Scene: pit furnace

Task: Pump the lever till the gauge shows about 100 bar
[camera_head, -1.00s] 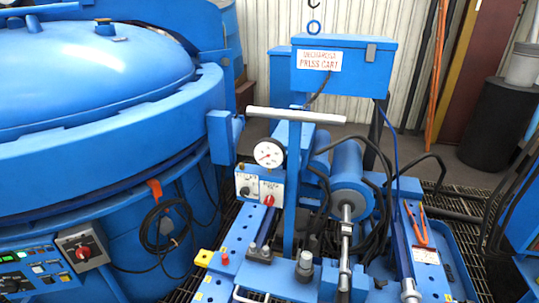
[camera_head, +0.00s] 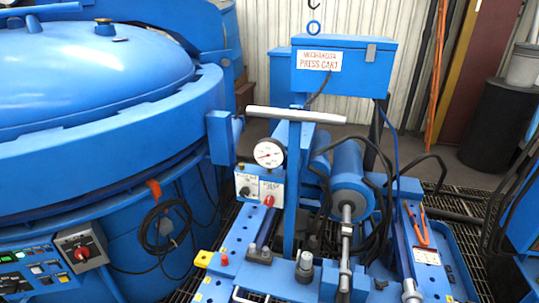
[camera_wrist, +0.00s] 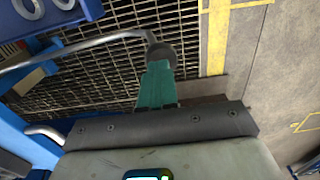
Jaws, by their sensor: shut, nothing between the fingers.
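The gauge (camera_head: 268,153) is a round white dial with a red needle pointing left and slightly down; its numbers are too small to read. Beside it on the blue press cart stands a blue post with a grey crossbar (camera_head: 296,115). I cannot tell which part is the pump lever. My gripper (camera_wrist: 160,85) shows only in the wrist view, as teal fingers that are shut. A dark rounded end (camera_wrist: 161,54) of a bent metal rod (camera_wrist: 85,47) lies at the fingertips; I cannot tell whether they touch. The head view does not show my gripper.
A large blue furnace (camera_head: 95,75) fills the left, with a control panel (camera_head: 35,270) below. A control box with knobs (camera_head: 259,188) sits under the gauge. A blue cylinder (camera_head: 350,175) and black hoses lie right of the post. Floor grating (camera_wrist: 110,60) shows in the wrist view.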

